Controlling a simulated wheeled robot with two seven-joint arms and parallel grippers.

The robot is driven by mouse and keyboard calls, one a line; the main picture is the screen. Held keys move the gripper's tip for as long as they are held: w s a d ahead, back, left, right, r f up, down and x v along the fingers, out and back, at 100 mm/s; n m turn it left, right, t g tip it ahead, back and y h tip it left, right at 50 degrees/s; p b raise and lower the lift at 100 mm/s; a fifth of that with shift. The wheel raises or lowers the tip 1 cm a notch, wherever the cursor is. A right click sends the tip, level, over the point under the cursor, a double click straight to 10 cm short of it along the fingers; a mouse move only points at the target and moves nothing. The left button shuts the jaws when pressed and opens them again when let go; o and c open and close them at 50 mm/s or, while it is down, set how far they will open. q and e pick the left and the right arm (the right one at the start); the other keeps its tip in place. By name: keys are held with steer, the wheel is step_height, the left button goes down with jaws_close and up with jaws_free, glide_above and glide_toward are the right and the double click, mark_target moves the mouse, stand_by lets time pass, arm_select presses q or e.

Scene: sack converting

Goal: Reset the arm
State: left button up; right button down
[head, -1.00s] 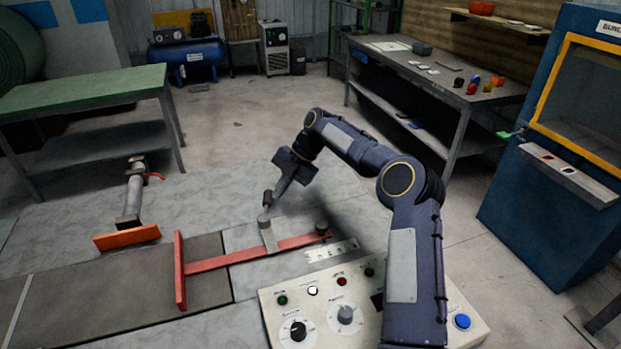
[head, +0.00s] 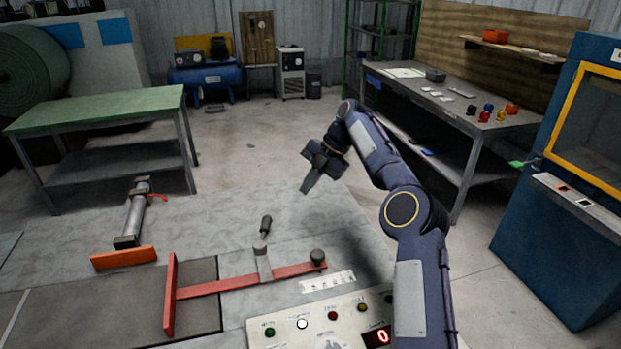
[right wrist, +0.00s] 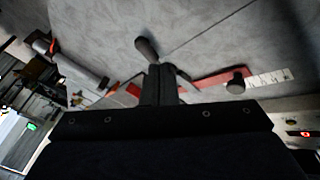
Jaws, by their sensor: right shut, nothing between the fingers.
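My right arm comes in from the lower right in the head view. Its gripper (head: 308,185) is raised above the grey table, up and right of the clamp lever (head: 265,227), and apart from it. The right gripper is shut and empty; its fingers also show in the right wrist view (right wrist: 160,75). The lever's dark knob stands on a post on the red bar (head: 245,280), and it shows in the right wrist view (right wrist: 146,48). My left gripper is not in view.
A control panel (head: 290,328) with lamps and a red "0" display sits at the front. An orange block (head: 124,257) on a cylinder lies left. A green-topped table (head: 95,107), a workbench (head: 440,92) and a blue cabinet (head: 535,240) stand around. The air around the gripper looks clear.

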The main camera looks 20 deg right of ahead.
steer(key=shift+d+r, duration=0.3)
stand_by(0.4)
steer(key=s+a+r+m+t+h, duration=0.1)
steer(key=s+a+r+m+h, duration=0.15)
steer(key=s+r+m, duration=0.45)
steer(key=s+a+r+m+t+h, duration=0.1)
steer(key=s+a+r+m, duration=0.25)
steer(key=s, duration=0.65)
steer(key=s+a+f+m+t, duration=0.1)
steer(key=s+f+m, duration=0.3)
steer(key=s, duration=0.3)
steer(key=s+a+f+m+t, duration=0.1)
steer(key=s+a+f+m, duration=0.1)
steer(key=s+f+m, duration=0.3)
steer(key=s+a+f+m, duration=0.1)
steer(key=s+f+m, duration=0.3)
steer(key=s+m, duration=0.3)
steer(key=shift+s+a+f+m+t+y, duration=0.1)
steer(key=shift+s+a+t, duration=0.05)
steer(key=shift+s, duration=0.55)
steer(key=shift+s+a+f+m+t+y, duration=0.1)
steer(key=shift+s+m, duration=0.05)
steer(key=shift+s, duration=0.6)
steer(key=shift+s+a+f+m+t+y, duration=0.1)
steer(key=shift+s+a+t, duration=0.05)
steer(key=shift+s, duration=0.55)
